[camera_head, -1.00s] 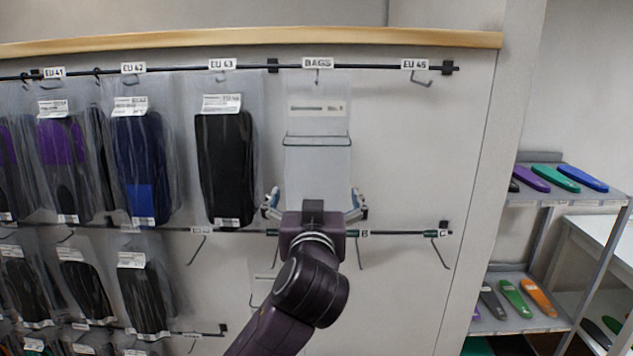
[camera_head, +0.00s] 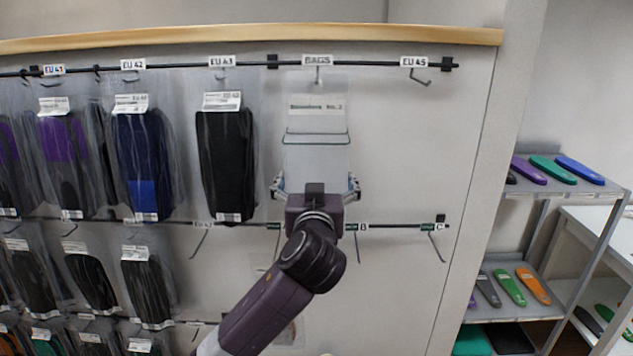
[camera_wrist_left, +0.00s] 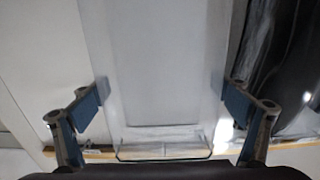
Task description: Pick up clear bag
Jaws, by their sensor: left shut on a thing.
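The clear bag (camera_head: 317,120) hangs from the hook under the BAGS label, with a pale label strip near its top and a dark line across its middle. My left gripper (camera_head: 316,184) is at the bag's lower end, its two fingers on the bag's left and right edges. In the left wrist view the bag (camera_wrist_left: 158,60) fills the space between the blue finger pads of the left gripper (camera_wrist_left: 160,100), which is shut on it. The bag's bottom is hidden behind the gripper in the head view. My right gripper is not in view.
Bagged insoles (camera_head: 225,160) hang close to the left of the bag on the same rail. The EU 45 hook (camera_head: 415,78) to the right is empty. Below is a lower rail (camera_head: 395,228) with empty hooks. A shelf (camera_head: 560,185) with coloured insoles stands at the right.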

